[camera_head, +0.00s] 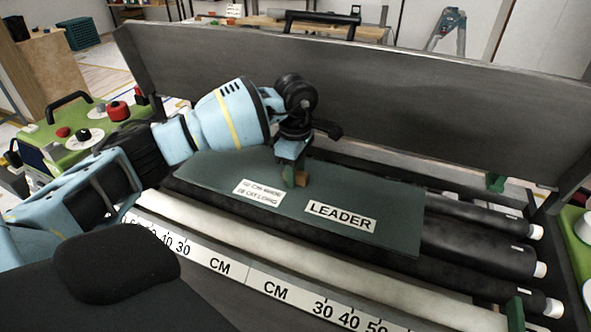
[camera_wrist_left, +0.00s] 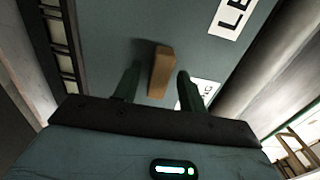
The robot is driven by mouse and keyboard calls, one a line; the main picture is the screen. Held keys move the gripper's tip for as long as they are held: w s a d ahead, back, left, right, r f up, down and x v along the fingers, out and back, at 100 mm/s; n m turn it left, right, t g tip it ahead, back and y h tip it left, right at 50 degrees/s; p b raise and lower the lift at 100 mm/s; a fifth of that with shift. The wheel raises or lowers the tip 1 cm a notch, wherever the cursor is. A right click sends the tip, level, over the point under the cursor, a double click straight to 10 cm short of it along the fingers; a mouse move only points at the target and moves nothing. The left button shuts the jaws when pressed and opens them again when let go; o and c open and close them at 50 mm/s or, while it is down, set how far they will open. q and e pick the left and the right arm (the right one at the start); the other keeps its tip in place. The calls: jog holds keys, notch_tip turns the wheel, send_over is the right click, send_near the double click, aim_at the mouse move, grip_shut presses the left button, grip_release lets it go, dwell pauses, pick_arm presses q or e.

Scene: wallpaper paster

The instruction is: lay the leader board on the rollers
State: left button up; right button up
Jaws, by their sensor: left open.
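The leader board (camera_head: 380,197) is a flat dark green sheet with white labels, one reading LEADER. It lies flat over the black rollers (camera_head: 470,247) in the head view. A small brown block (camera_head: 302,178) stands up from its face as a grip. My left gripper (camera_head: 291,180) is over the board at this block. In the left wrist view the block (camera_wrist_left: 161,72) is between the two open green fingers (camera_wrist_left: 157,88), with gaps at both sides. The board (camera_wrist_left: 110,30) fills the background there. My right gripper is not in view.
A tall grey panel (camera_head: 400,95) stands behind the rollers. A white roller (camera_head: 330,262) and a ruler strip marked CM (camera_head: 225,268) run along the front. A green side stand (camera_head: 85,145) with red and black knobs is at the left.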

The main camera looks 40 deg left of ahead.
pick_arm(q)
notch_tip(320, 180, up, 12)
jog(key=shift+r, duration=0.15)
dwell(0.3)
dwell(0.4)
